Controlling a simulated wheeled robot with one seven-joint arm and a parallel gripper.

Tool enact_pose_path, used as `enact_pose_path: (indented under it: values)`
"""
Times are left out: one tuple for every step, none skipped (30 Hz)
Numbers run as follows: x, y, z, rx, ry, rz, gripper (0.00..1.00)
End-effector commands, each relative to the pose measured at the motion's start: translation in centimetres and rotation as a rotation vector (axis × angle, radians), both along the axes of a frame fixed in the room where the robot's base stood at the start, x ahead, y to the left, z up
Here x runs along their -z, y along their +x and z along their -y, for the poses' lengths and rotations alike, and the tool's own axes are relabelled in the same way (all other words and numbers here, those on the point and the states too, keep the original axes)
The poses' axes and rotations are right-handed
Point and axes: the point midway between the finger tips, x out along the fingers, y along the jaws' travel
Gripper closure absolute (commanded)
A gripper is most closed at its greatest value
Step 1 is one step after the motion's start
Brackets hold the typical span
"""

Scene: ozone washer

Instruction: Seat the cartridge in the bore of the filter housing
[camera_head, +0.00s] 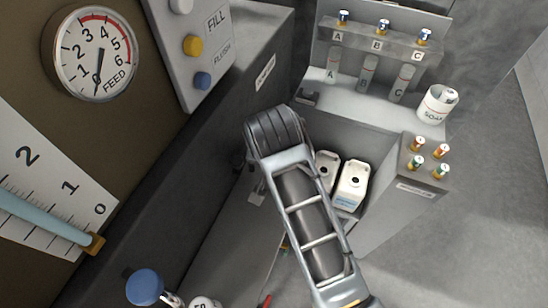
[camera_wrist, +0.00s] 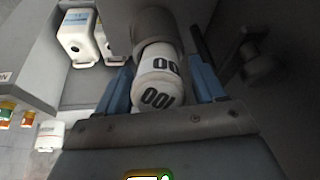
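A white cartridge (camera_wrist: 158,92) marked "100" lies between the two blue fingers of my gripper (camera_wrist: 160,82) in the wrist view. The fingers flank it closely on both sides, and my gripper looks shut on it. Its far end meets a grey-brown cylinder (camera_wrist: 153,22), which looks like the filter housing. I cannot tell whether the cartridge is inside the bore or only in front of it. In the head view my arm crosses the middle, and my gripper, the held cartridge and the housing cannot be made out.
White jugs (camera_head: 352,186) stand in a recess beside my arm; they also show in the wrist view (camera_wrist: 77,40). A dark knobbed part (camera_wrist: 258,66) is right of the fingers. A blue knob (camera_head: 145,287) and a white piece marked "50" (camera_head: 203,302) are at the bottom left.

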Motion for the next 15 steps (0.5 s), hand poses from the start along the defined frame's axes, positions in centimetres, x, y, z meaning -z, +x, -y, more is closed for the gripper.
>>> enact_pose_path:
  values:
    - [-0.01,0.01,0.00,0.000,0.000,0.000,0.26]
    - [-0.02,0.00,0.00,0.000,0.000,0.000,0.25]
    - [-0.02,0.00,0.00,0.000,0.000,0.000,0.25]
    - [-0.02,0.00,0.00,0.000,0.000,0.000,0.25]
    - [-0.02,0.00,0.00,0.000,0.000,0.000,0.25]
    - [-0.02,0.00,0.00,0.000,0.000,0.000,0.25]
    - [-0.02,0.00,0.01,0.000,0.000,0.000,0.25]
    - [0.00,0.00,0.00,0.000,0.000,0.000,0.25]
    - [0.07,0.01,0.01,0.000,0.000,0.000,0.25]
    - [0.15,0.00,0.00,0.000,0.000,0.000,0.25]
    - [0.26,0.01,0.00,0.000,0.000,0.000,0.25]
    - [0.44,0.01,0.00,0.000,0.000,0.001,0.25]
    - [0.59,0.01,-0.01,0.001,0.000,0.001,0.25]
    - [0.75,0.01,-0.01,0.001,0.000,0.001,0.25]
    - [0.17,-0.09,-0.01,0.001,0.001,0.002,0.25]
